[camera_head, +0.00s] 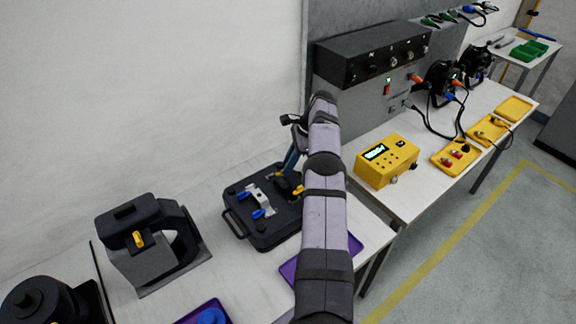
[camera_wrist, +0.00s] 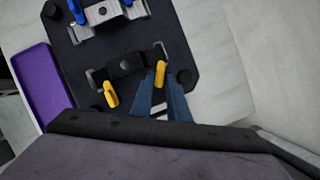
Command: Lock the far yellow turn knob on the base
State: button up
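The base is a black plate (camera_head: 265,236) with a handle on the bench, partly behind my arm; it also fills the upper middle of the wrist view (camera_wrist: 75,50). The far yellow turn knob (camera_wrist: 160,73) is at the right end of a black block (camera_wrist: 124,65) in the wrist view, and shows in the head view (camera_head: 281,174). The near yellow knob (camera_wrist: 111,95) is at the block's other end. My gripper (camera_wrist: 160,82) points down at the far knob, its blue-grey fingers apart on either side of it. I see no clear contact.
Blue knobs (camera_head: 262,213) flank a silver part (camera_head: 258,195) on the plate. A purple tray (camera_wrist: 42,85) lies beside the plate. A black fixture (camera_head: 150,240) stands to the left. A yellow meter box (camera_head: 388,160) stands on the bench at right.

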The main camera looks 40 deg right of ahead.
notch_tip(320, 180, up, 10)
jog(key=p, duration=0.4)
jog(key=shift+f, duration=0.1)
jog(key=w+a+r+n+b, duration=0.2)
jog(key=w+a, duration=0.2)
jog(key=a, duration=0.2)
jog(key=s+d+f+h, duration=0.1)
jog(key=s+d+f+m+g+h, duration=0.1)
jog(key=d+f, duration=0.1)
jog(key=s+d+f+g+h, duration=0.1)
jog(key=d+h, duration=0.1)
jog(key=shift+s+d+f+m, duration=0.15)
jog(key=shift+s+f+m, duration=0.1)
jog(key=shift+f+m, duration=0.15)
jog(key=shift+a, duration=0.2)
jog(key=shift+f+p, duration=1.3)
jog(key=shift+f, duration=2.35)
